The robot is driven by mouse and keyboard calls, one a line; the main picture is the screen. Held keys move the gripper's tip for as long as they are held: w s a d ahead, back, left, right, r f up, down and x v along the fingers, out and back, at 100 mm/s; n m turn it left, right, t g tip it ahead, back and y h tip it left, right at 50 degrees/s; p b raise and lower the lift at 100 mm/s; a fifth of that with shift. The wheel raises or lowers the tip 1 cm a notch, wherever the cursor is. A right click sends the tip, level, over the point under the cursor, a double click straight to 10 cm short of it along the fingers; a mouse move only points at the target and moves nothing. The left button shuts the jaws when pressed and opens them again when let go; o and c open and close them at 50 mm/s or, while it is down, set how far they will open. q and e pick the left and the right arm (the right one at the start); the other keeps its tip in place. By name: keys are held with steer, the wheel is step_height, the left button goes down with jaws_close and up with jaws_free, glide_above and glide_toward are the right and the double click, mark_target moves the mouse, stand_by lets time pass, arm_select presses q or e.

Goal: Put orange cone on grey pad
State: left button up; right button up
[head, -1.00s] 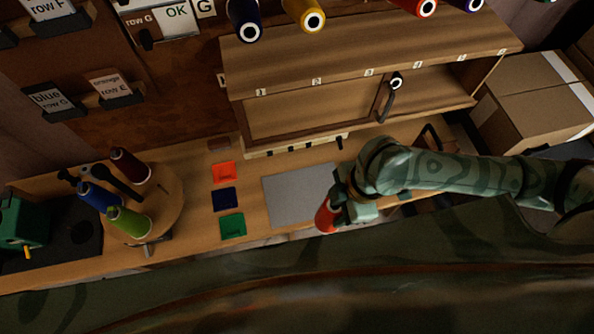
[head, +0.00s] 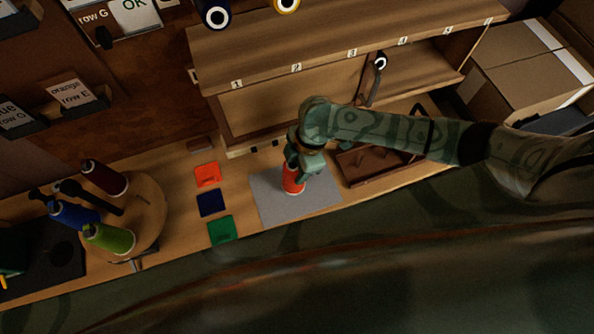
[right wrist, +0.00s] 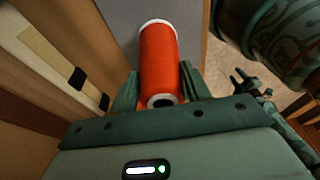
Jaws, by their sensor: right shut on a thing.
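The orange cone (head: 292,185), a red-orange thread cone with a pale rim at its base, is upright over the grey pad (head: 265,208) in the head view. I cannot tell whether its base touches the pad. My right gripper (head: 298,168) is shut on the cone from above and to the right. In the right wrist view the cone (right wrist: 160,60) lies between the two green fingers (right wrist: 160,88), with part of the grey pad (right wrist: 118,14) beyond it. My left gripper is not in view.
Orange (head: 207,174), navy (head: 211,203) and green (head: 220,230) squares lie left of the pad. A round wooden stand (head: 150,215) holds three thread cones. A wooden cabinet (head: 290,105) stands behind the pad, and a brown tray (head: 365,170) lies to its right.

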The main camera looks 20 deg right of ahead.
steer(key=x, duration=0.3)
steer(key=shift+d+b, duration=0.3)
steer(key=shift+d, duration=0.05)
steer(key=shift+f, duration=0.1)
steer(key=o, duration=0.9)
steer(key=shift+o, duration=0.2)
steer(key=p+v, duration=0.3)
steer(key=v, duration=0.9)
